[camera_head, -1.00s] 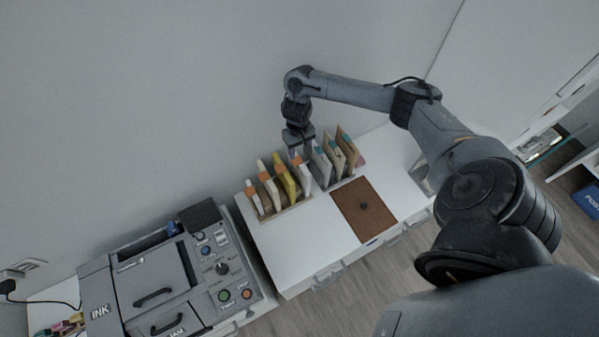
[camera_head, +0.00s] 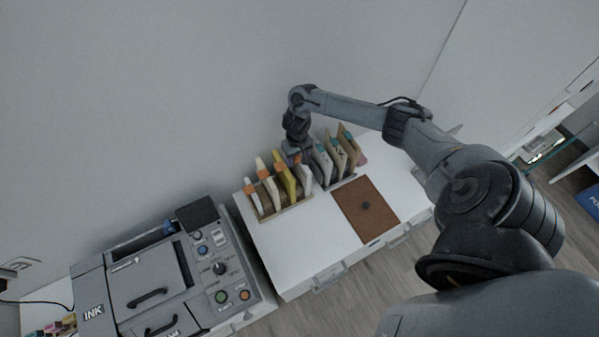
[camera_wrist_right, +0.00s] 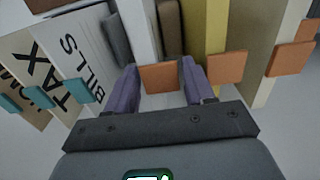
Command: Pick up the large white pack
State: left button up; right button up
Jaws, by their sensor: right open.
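Several upright packs with orange tabs stand in a rack (camera_head: 291,213) on the white desk. A white pack (camera_head: 306,184) stands at its right end, just below my right gripper (camera_head: 298,163). In the right wrist view, this white pack (camera_wrist_right: 138,30) with its orange tab (camera_wrist_right: 160,78) lies between the purple fingers of my right gripper (camera_wrist_right: 160,88). The fingers are apart, one on each side of the tab; whether they touch the pack I cannot tell. My left gripper is not in view.
A yellow pack (camera_head: 284,175) and paler packs stand close to the left. Folders marked TAX and BILLS (camera_wrist_right: 80,65) stand in a second rack on the right. A brown board (camera_head: 368,212) lies in front. A grey INK machine (camera_head: 150,285) is at the left. The wall is close behind.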

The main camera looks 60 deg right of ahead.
jog(key=shift+f, duration=0.6)
jog(key=shift+c, duration=0.4)
jog(key=c, duration=0.6)
jog(key=shift+r, duration=0.1)
